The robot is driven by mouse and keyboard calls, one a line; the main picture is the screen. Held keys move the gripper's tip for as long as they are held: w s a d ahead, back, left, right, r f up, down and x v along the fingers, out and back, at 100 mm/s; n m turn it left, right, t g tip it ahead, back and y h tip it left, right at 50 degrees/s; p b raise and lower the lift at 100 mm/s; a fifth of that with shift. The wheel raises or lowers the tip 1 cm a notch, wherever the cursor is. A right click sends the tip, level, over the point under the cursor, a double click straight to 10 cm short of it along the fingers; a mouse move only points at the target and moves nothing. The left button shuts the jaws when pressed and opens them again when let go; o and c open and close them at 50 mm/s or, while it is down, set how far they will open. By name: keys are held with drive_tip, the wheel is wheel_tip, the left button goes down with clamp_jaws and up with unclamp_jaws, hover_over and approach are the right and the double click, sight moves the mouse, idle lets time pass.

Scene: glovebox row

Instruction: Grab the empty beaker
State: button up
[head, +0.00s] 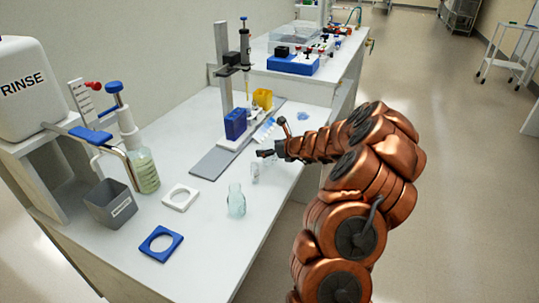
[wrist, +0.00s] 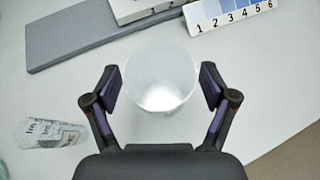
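In the wrist view a clear, round beaker (wrist: 160,85) stands between the fingers of my gripper (wrist: 160,88), seen from above. It looks empty. The fingers are open on either side of it, with a small gap at the left and almost none at the right. In the head view my gripper (head: 273,140) is low over the bench and the beaker between the fingers is hard to make out. A second clear vessel with printed markings (wrist: 48,132) is left of my gripper in the wrist view; it shows below the gripper in the head view (head: 255,171).
A greenish glass bottle (head: 236,201) stands nearer the front. A blue ring holder (head: 160,244) is at front left.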

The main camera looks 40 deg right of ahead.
drive_tip(key=c, duration=0.8)
drive_tip(key=shift+r, duration=0.1)
